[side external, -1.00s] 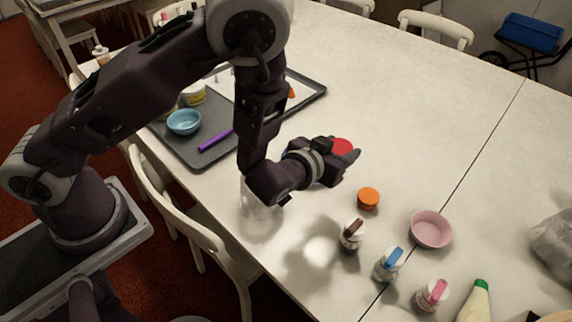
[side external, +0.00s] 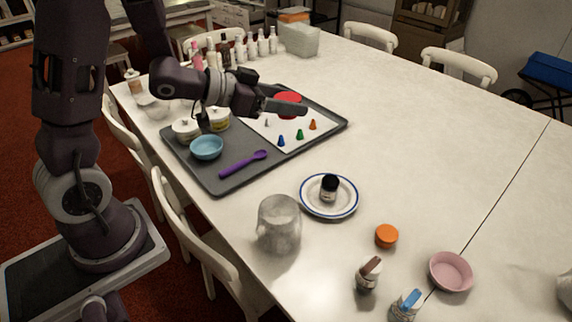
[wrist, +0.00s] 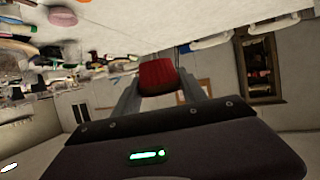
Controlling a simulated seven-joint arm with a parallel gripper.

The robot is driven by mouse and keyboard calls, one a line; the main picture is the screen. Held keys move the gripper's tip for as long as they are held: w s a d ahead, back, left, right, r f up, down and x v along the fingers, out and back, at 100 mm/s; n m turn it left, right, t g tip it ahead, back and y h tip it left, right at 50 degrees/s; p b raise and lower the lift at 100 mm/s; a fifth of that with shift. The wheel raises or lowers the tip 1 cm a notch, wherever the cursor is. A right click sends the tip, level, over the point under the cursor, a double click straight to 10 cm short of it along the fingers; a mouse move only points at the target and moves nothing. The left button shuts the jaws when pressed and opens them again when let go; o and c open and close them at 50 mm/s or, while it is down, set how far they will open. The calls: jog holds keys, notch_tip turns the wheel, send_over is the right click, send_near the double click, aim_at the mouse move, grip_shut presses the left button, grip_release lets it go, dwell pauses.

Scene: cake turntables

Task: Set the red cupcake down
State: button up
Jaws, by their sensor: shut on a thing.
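My gripper (side external: 287,105) is shut on the red cupcake (side external: 289,98). In the side external view they are over the far part of the dark grey tray (side external: 230,178), near the white sheet (side external: 262,128) on it. The arm partly hides the cupcake from the side. The wrist view shows the red cupcake (wrist: 157,77) between the two fingers of my gripper (wrist: 160,92), with its ridged red side showing. It appears held above the tray; the exact height cannot be told.
Several small coloured cones stand on the sheet. The tray also carries a blue bowl (side external: 206,147), a purple spoon (side external: 243,164) and white-lidded tubs (side external: 187,129). A plate (side external: 316,207) with a dark jar (side external: 329,187) and a clear upturned container (side external: 279,222) stand nearer.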

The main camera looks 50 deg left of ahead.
jog(key=s+a+f+m+g+h, duration=0.1)
jog(key=a+f, duration=0.2)
jog(key=f, duration=0.4)
jog(key=s+a+f+m+h, duration=0.1)
jog(key=a+f, duration=0.2)
jog(key=f, duration=0.5)
jog(key=m+h, duration=0.1)
send_over(254, 205)
jog(key=shift+g, duration=0.4)
notch_tip(254, 205, down, 14)
jog(key=shift+r, duration=0.25)
jog(key=shift+f, duration=0.8)
jog(key=shift+f, duration=0.55)
jog(key=o, duration=1.4)
jog(key=shift+o, duration=0.2)
jog(key=shift+r, duration=0.1)
